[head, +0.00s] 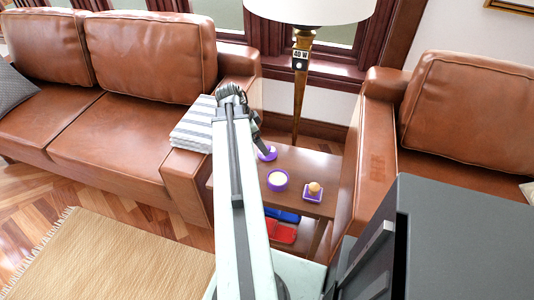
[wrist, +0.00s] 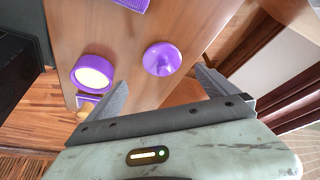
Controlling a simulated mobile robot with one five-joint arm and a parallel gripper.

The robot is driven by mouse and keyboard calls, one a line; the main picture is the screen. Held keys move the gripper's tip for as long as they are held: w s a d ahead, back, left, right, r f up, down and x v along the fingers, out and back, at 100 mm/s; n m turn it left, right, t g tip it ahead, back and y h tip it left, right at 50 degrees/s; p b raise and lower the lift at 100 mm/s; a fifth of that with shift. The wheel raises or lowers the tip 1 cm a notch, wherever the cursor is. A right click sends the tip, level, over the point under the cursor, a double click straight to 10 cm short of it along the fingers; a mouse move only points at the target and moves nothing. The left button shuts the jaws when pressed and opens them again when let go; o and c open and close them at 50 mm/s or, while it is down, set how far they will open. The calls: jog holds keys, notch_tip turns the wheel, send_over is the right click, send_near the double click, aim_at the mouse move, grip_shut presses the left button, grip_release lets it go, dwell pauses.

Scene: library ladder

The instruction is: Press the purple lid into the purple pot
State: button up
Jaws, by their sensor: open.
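The purple lid (wrist: 162,59), a disc with a knob, lies on the small wooden side table (head: 299,160). In the head view the lid (head: 268,154) is partly hidden behind my arm. The purple pot (head: 277,181), round with a pale inside, stands on the table apart from the lid. It also shows in the wrist view (wrist: 92,74), left of the lid. My gripper (wrist: 160,80) is open and empty over the table, with the lid just beyond and between its fingertips in the wrist view. The height of the gripper above the lid is hard to tell.
A square purple holder (head: 313,197) with an orange-brown ball (head: 314,187) stands near the pot. Another purple item (wrist: 132,4) is cut off at the wrist view's top. Leather sofas (head: 150,120) flank the table; a lamp (head: 300,80) rises behind. Red (head: 282,232) and blue things lie below.

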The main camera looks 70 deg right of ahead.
jog(key=b+x, duration=0.4)
jog(key=x, duration=0.1)
jog(key=b+x, duration=0.2)
jog(key=shift+w+d+f, duration=0.15)
jog(key=shift+w+f, duration=0.15)
jog(key=shift+f, duration=0.05)
jog(key=shift+r, duration=0.2)
jog(key=c, duration=1.5)
jog(key=shift+o, duration=0.2)
notch_tip(320, 180, up, 10)
jog(key=p, duration=1)
